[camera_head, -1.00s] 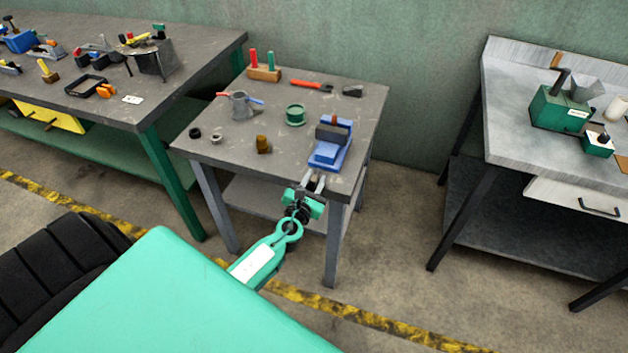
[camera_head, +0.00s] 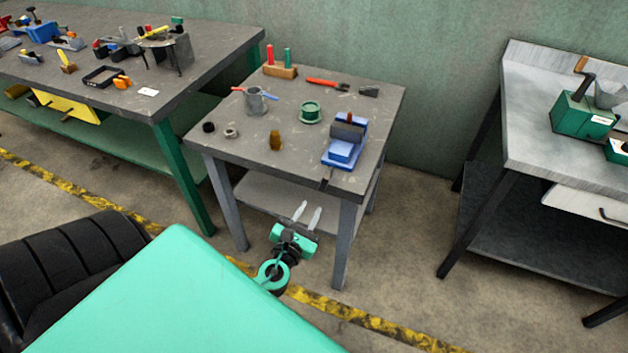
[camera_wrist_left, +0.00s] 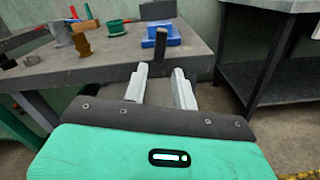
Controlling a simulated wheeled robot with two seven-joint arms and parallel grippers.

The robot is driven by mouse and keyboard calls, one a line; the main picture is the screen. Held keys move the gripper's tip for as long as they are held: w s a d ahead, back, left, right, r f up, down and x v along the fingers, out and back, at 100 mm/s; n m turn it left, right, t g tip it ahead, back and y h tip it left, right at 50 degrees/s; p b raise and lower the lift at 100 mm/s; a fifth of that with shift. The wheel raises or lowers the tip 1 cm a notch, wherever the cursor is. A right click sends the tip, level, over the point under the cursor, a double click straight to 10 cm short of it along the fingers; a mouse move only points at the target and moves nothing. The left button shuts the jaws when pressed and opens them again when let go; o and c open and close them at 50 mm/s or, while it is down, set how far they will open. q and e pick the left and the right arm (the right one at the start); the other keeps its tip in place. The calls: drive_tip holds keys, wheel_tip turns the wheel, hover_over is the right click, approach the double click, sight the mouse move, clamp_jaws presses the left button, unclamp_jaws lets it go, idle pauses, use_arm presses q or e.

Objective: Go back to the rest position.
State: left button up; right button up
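My left gripper (camera_head: 307,213) is in front of the small grey table (camera_head: 235,160), below its top and apart from it. Its two pale fingers are spread with nothing between them. In the left wrist view the gripper (camera_wrist_left: 160,85) also shows open and empty, facing the table's front edge. A blue vise (camera_head: 344,145) stands at the right front of that table, and it also shows in the wrist view (camera_wrist_left: 160,36). A dark upright bar (camera_wrist_left: 162,45) shows beyond the fingers at the table edge. My right gripper is not in view.
The table also bears a grey pot (camera_head: 255,103), a green round part (camera_head: 310,111), a brass-coloured piece (camera_head: 275,141) and a wooden block with red and green pegs (camera_head: 281,70). A green-legged bench (camera_head: 190,90) stands left, a grey bench (camera_head: 530,150) right. Floor in front is free.

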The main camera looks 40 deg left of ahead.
use_arm(q)
drive_tip(key=s+d+f+n+g+h, duration=0.1)
drive_tip(key=s+f+n+g, duration=0.3)
drive_tip(key=f, duration=0.7)
drive_tip(key=s+f+n+g, duration=0.2)
drive_tip(key=s+f+n, duration=0.4)
drive_tip(key=f, duration=0.6)
drive_tip(key=s+d+f+n+g+h, duration=0.1)
drive_tip(key=s+f+n+g, duration=0.2)
drive_tip(key=f+n, duration=0.55)
drive_tip(key=s+d+f+n+g+h+p, duration=0.1)
drive_tip(key=s+d+f+n+g, duration=0.1)
drive_tip(key=s+f+n, duration=0.5)
drive_tip(key=s+d+f+n+g+h, duration=0.1)
drive_tip(key=s+d+f+n+g, duration=0.2)
drive_tip(key=s, duration=1.6)
wheel_tip(320, 180, down, 9)
drive_tip(key=n+g, duration=0.2)
drive_tip(key=n, duration=0.3)
drive_tip(key=shift+f+g+p, duration=0.15)
drive_tip(key=shift+g+p, duration=0.15)
drive_tip(key=shift+p, duration=0.05)
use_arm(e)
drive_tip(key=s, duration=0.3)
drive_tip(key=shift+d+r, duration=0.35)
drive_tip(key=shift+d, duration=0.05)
use_arm(q)
drive_tip(key=shift+n, duration=0.25)
